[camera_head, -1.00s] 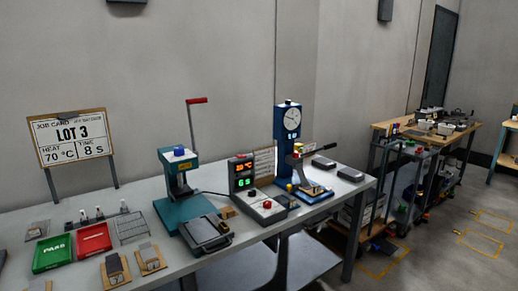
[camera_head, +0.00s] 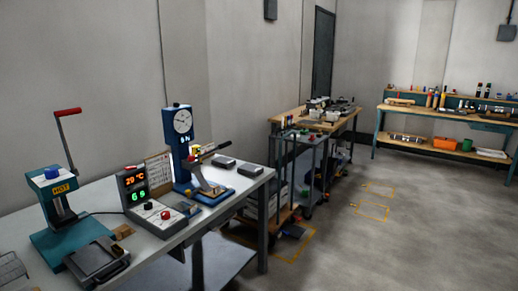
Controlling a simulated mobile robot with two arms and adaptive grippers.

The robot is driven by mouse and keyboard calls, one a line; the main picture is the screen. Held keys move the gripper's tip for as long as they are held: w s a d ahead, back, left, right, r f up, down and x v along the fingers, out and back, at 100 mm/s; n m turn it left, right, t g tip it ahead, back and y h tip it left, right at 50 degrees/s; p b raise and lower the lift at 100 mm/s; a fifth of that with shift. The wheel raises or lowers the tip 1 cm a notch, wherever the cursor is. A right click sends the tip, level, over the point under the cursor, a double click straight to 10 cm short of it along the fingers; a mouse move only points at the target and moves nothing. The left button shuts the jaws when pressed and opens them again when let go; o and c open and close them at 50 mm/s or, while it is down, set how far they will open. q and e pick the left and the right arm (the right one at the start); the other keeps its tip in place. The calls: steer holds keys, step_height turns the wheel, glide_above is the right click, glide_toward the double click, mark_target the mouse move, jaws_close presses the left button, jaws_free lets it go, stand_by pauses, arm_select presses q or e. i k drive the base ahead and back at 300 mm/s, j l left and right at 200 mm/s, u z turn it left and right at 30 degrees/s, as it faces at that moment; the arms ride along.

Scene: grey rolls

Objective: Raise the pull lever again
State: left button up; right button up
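A teal press (camera_head: 60,232) marked HOT stands at the left end of the visible bench. Its long lever (camera_head: 65,142) rises steeply and ends in a red grip (camera_head: 68,112). A blue stand with a round dial (camera_head: 181,127) is farther along the bench. A second lever with a black grip (camera_head: 217,147) slants up to the right from it. Which of the two is the pull lever I cannot tell. Neither of my grippers shows in this view.
A control box (camera_head: 133,191) with lit digits sits between the two machines. A grey flat device (camera_head: 97,261) lies before the teal press on the grey bench (camera_head: 228,211). A cart (camera_head: 312,165) and a wooden-topped table (camera_head: 344,118) stand beyond. The floor (camera_head: 400,240) at right is open.

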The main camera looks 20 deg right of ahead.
mark_target(222, 146)
steer(key=z, duration=0.45)
steer(key=u, duration=0.25)
steer(key=i+l+u, duration=0.15)
steer(key=u, duration=0.25)
steer(key=i+l+u, duration=0.1)
steer(key=u, duration=0.25)
steer(key=i+l+u, duration=0.1)
steer(key=l+u, duration=0.3)
steer(key=j, duration=0.1)
